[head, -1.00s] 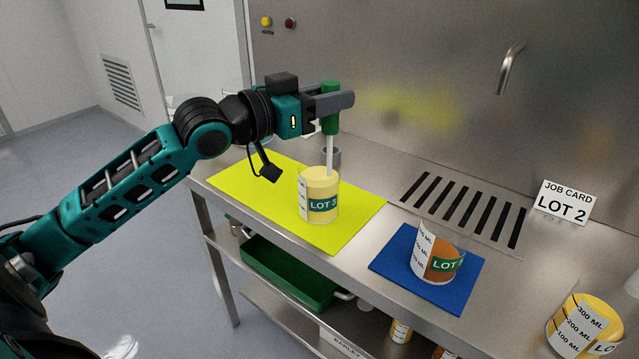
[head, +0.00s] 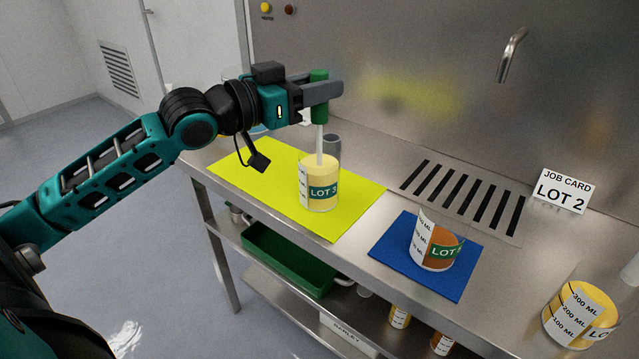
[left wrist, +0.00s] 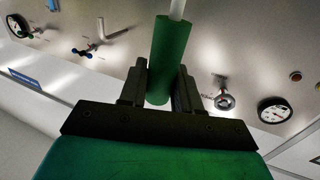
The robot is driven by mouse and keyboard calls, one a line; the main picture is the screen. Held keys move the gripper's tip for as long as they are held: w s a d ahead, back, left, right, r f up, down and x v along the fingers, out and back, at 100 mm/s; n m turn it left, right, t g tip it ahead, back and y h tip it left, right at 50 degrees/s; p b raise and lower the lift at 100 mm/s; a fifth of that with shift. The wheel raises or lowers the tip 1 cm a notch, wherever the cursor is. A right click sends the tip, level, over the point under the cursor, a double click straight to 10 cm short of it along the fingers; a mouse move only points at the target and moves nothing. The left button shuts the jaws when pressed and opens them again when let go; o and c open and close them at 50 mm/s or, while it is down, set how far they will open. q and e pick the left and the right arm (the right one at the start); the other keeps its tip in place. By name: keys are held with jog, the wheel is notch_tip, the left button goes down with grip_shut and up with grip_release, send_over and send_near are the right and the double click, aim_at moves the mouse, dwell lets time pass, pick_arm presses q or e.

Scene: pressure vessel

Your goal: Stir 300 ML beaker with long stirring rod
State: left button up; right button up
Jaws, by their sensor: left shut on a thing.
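My left gripper (head: 321,92) is shut on the green handle (head: 319,104) of the long stirring rod, which also shows between the fingers in the left wrist view (left wrist: 170,58). The rod's white shaft (head: 320,142) points nearly straight down into a beaker of pale yellow contents labelled LOT 3 (head: 319,186). Its lower end is hidden in the contents. This beaker stands upright on the yellow mat (head: 345,222); its volume marks are too small to read. A beaker at the right (head: 580,312) holds yellow contents and reads 100, 200 and 300 ML. My right gripper is not in view.
A beaker with orange-brown contents (head: 436,246) stands on the blue mat (head: 395,265). A job card (head: 564,190) reads LOT 2. A green bin (head: 285,260) and several bottles are on the lower shelf.

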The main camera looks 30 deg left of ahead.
pick_arm(q)
notch_tip(320, 180, up, 6)
jog(key=p, duration=0.6)
jog(key=shift+f, duration=0.1)
notch_tip(320, 180, up, 2)
jog(key=shift+r, duration=2.8)
